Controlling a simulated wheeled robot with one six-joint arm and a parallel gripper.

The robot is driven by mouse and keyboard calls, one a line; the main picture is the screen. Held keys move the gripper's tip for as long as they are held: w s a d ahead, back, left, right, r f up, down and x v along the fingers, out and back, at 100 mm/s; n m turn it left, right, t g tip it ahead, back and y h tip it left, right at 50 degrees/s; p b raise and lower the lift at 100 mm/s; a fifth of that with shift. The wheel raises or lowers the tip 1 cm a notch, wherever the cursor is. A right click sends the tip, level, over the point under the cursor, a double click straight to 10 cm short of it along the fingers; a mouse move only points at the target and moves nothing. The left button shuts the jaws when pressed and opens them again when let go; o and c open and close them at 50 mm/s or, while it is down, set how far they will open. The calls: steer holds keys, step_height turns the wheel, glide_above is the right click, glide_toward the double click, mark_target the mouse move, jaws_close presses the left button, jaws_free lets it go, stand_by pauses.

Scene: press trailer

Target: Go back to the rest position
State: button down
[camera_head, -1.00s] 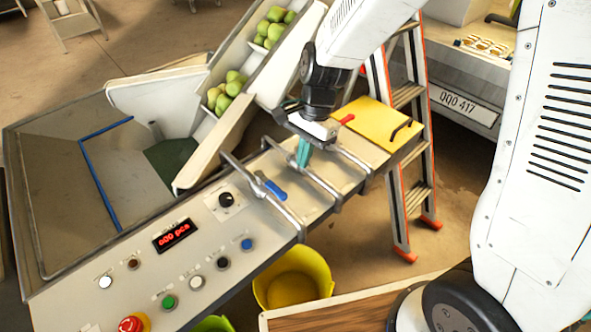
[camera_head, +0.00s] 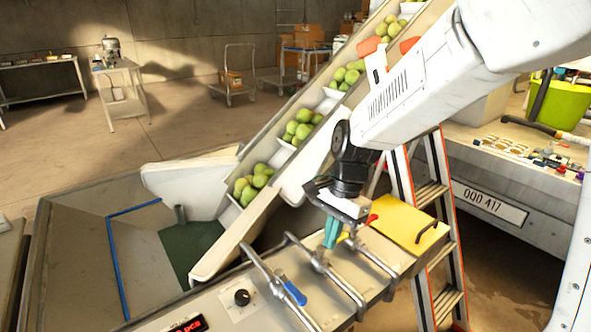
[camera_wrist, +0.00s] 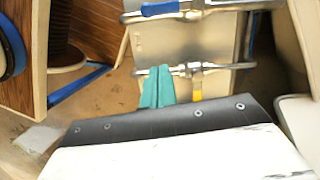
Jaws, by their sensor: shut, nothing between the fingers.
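My gripper (camera_head: 331,232) has teal fingers that are shut with nothing between them. It hangs above the far end of the press control panel (camera_head: 212,304), close to the metal pipes. In the wrist view the teal fingers (camera_wrist: 157,90) show together in front of a pipe (camera_wrist: 205,68); I cannot tell whether they touch it. A blue-handled lever (camera_head: 293,291) and a yellow-handled one (camera_wrist: 197,88) sit on the pipes. A red handle (camera_head: 371,219) is just right of the gripper.
A yellow lid (camera_head: 408,224) with a dark handle lies right of the gripper. A ladder (camera_head: 433,191) stands beside it. The conveyor (camera_head: 268,205) with green fruit rises behind my arm. A trailer counter (camera_head: 490,200) is at right. Floor at upper left is open.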

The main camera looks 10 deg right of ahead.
steer(key=s+d+r+n+t+h, duration=0.1)
steer(key=s+d+r+n, duration=0.4)
steer(key=s, duration=0.6)
steer(key=s+d+r+n+t+h, duration=0.1)
steer(key=s+d+r+n, duration=0.4)
steer(key=s, duration=0.5)
steer(key=d+r+t, duration=0.1)
steer(key=d+r, duration=0.1)
steer(key=d, duration=0.1)
steer(key=shift+s+d+n, duration=0.2)
steer(key=shift+s+n, duration=0.1)
steer(key=shift+s, duration=0.05)
